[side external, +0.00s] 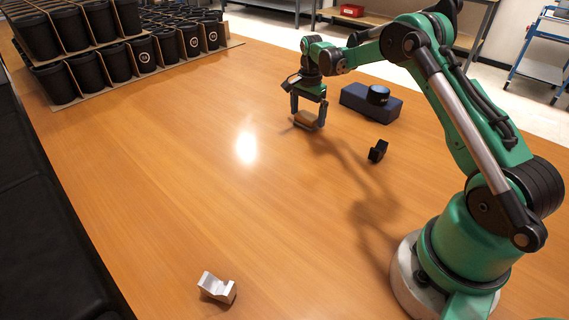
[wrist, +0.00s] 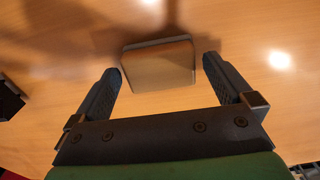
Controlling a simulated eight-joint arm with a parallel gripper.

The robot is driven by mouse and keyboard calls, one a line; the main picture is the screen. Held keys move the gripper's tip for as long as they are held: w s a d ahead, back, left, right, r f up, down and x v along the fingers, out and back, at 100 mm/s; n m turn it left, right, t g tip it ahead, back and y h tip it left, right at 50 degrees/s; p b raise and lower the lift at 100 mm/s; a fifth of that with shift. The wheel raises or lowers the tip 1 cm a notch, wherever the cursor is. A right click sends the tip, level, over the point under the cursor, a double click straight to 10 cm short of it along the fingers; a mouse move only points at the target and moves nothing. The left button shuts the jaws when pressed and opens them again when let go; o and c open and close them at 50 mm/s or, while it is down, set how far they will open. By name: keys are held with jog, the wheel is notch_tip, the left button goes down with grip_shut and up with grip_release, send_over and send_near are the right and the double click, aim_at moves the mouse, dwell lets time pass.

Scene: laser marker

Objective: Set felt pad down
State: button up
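A tan-brown block with a grey strip along its far edge, seemingly the felt pad (wrist: 158,66), lies between and just beyond my fingertips in the wrist view. It also shows low between the fingers in the side view (side external: 306,119), at or very near the table top. My gripper (side external: 308,118) points down over the table. Its two dark fingers (wrist: 161,68) are spread. A clear gap shows between the right finger and the pad; the left fingertip is very close to it, and I cannot tell whether they touch. The pad's underside is hidden.
A dark blue block (side external: 360,105) with a black round piece (side external: 378,95) on it stands behind right. A small black part (side external: 378,151) and a silver notched block (side external: 217,288) sit on the table. Black cups in trays (side external: 150,55) fill the back left. The middle is clear.

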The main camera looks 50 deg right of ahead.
aim_at(308, 115)
jog(key=s+a+r+n+t, duration=0.1)
jog(key=a+r+n, duration=0.15)
jog(key=r, duration=0.55)
jog(key=a+r+n+t, duration=0.1)
jog(key=a+r+n, duration=0.15)
jog(key=r, duration=0.55)
jog(key=s+a+f+n+t, duration=0.1)
jog(key=s+a+n+t, duration=0.1)
jog(key=s+a+n, duration=0.4)
jog(key=s+a+f+n+t, duration=0.2)
jog(key=s+a+n+t, duration=0.1)
jog(key=s+a+n, duration=0.4)
jog(key=shift+s+a+f, duration=0.25)
jog(key=shift+s+a, duration=0.4)
jog(key=shift+a, duration=0.05)
